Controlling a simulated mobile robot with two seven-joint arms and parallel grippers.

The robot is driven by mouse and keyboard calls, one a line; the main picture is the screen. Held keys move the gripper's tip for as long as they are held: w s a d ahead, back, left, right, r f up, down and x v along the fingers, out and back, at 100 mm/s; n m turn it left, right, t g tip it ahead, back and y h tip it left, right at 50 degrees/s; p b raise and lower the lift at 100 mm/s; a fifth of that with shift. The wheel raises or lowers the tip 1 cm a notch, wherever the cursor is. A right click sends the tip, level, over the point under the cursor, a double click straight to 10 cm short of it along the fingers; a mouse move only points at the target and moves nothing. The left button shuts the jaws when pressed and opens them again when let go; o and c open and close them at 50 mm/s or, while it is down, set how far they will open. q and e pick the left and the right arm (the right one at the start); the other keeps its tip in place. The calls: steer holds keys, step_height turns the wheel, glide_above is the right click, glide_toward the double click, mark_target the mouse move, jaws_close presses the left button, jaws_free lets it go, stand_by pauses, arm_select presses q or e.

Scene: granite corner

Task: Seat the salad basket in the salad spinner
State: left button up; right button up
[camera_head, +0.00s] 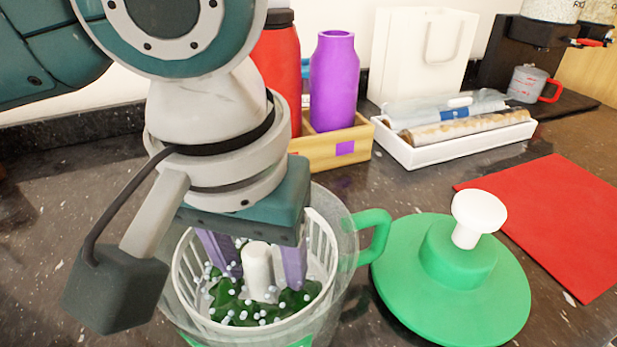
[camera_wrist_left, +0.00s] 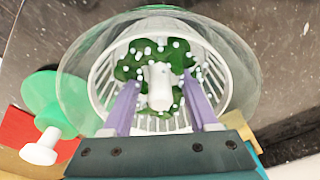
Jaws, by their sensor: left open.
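The salad spinner (camera_head: 345,290) is a clear bowl with a green handle, standing on the dark counter. The white slatted salad basket (camera_head: 186,270) is inside the bowl, with green leaves, pale drops and a white centre post in it. It also shows in the left wrist view (camera_wrist_left: 103,72), ringed by the clear bowl wall (camera_wrist_left: 75,80). My left gripper (camera_head: 258,275) is open, pointing down into the basket. Its two purple fingers (camera_wrist_left: 162,95) stand on either side of the white post, apart from each other. Whether the basket sits fully down is hard to tell. My right gripper is not in view.
The green lid (camera_head: 400,275) with a white knob lies right of the spinner. A red mat (camera_head: 560,220) is further right. A wooden box (camera_head: 345,150) with red and purple bottles, a white tray (camera_head: 450,148) and a white bag (camera_head: 420,60) stand behind.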

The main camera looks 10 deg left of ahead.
mark_target(260, 308)
arm_select(q)
step_height(260, 308, up, 12)
steer(key=s+p, duration=0.1)
steer(key=p, duration=0.2)
steer(key=shift+s, duration=0.25)
steer(key=shift+r, duration=0.1)
